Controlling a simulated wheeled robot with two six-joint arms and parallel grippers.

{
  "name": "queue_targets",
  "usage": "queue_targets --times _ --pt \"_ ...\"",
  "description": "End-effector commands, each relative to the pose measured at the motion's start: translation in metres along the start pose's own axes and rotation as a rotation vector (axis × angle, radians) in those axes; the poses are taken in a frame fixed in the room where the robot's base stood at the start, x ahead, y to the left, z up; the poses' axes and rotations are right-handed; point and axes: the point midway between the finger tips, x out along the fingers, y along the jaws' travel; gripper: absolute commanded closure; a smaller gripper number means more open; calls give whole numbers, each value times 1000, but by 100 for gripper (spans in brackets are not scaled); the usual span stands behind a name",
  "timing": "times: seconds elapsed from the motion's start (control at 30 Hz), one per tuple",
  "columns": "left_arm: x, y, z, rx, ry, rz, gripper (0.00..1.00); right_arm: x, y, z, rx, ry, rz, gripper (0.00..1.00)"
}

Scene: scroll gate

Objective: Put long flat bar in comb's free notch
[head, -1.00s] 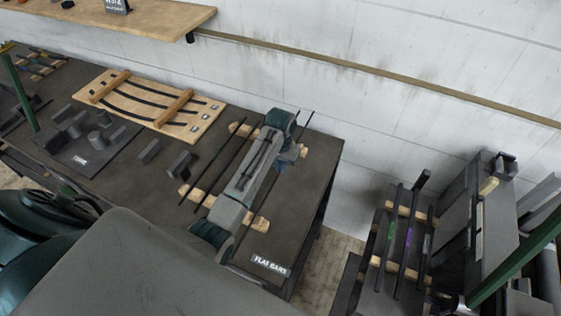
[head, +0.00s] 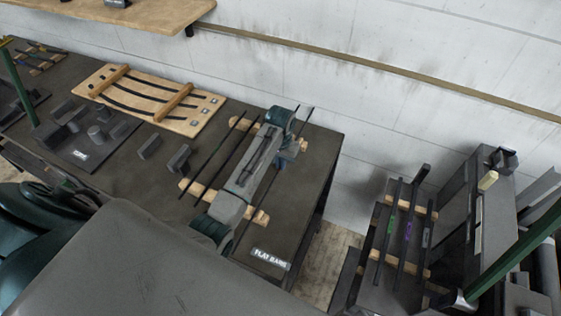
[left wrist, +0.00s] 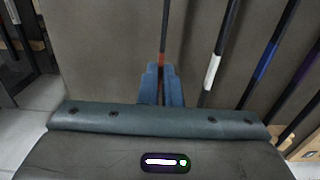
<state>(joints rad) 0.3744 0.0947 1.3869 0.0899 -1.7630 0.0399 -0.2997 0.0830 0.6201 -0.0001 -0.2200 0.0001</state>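My left gripper (head: 290,155) is low over the flat-bar rests at the right of the table. In the left wrist view its blue fingers (left wrist: 161,85) are close together, with a thin dark bar (left wrist: 165,30) between their tips. This bar has an orange-brown mark by the fingertips. I cannot tell if it is lifted off its rests. Two long dark bars (head: 237,157) lie on the wooden rests (head: 203,196) left of my arm. A wooden rack (head: 413,208) with several bars stands at the right; I cannot tell if it is the comb. My right gripper is not in view.
A "FLAT BARS" label (head: 270,258) lies near the table's front edge. A wooden board (head: 204,115) with curved strips lies at the table's back. Dark blocks (head: 178,160) stand left of the bars. A green post (head: 515,252) slants across the lower right. A gap separates table and rack.

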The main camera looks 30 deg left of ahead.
Motion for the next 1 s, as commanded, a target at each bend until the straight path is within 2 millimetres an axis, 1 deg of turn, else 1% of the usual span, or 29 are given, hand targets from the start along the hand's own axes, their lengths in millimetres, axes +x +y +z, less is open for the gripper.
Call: queue_targets --times 0.13,1.0 --pt "-1 0 0 0 1 0 100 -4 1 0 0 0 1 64" --pt "5 0 0 0 1 0 100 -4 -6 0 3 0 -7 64"
